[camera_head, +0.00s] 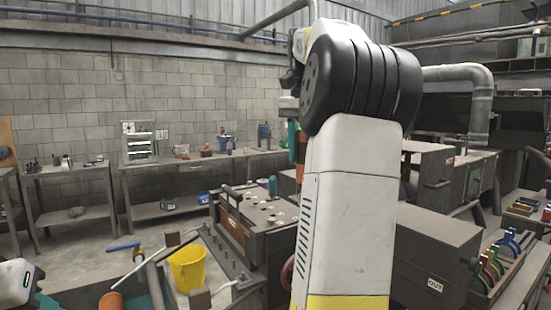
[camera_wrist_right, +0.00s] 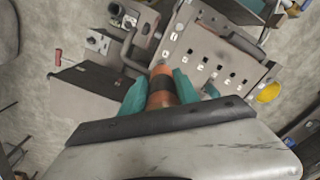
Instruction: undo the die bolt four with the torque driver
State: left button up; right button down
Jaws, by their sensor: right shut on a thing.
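My right gripper, with teal fingers, is shut on an orange and black cylindrical tool, seemingly the torque driver (camera_wrist_right: 160,92), in the right wrist view. In the head view the orange driver (camera_head: 300,152) shows beside my large right arm, which hides much of the gripper. The die plate (camera_wrist_right: 190,66), a grey plate with rows of dark holes and small white labels, lies beyond the driver's tip. It also shows in the head view (camera_head: 258,216), left of my arm. I cannot tell which bolt is number four, or whether the driver touches one. My left arm's end (camera_head: 18,282) is at the lower left; its jaws are unclear.
A teal-topped object (camera_head: 273,186) stands on the plate. A grey box marked OUT (camera_head: 425,270) and a rack of coloured arcs (camera_head: 495,262) are at right. Workbenches line the back wall.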

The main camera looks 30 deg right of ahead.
jog(key=shift+r, duration=1.8)
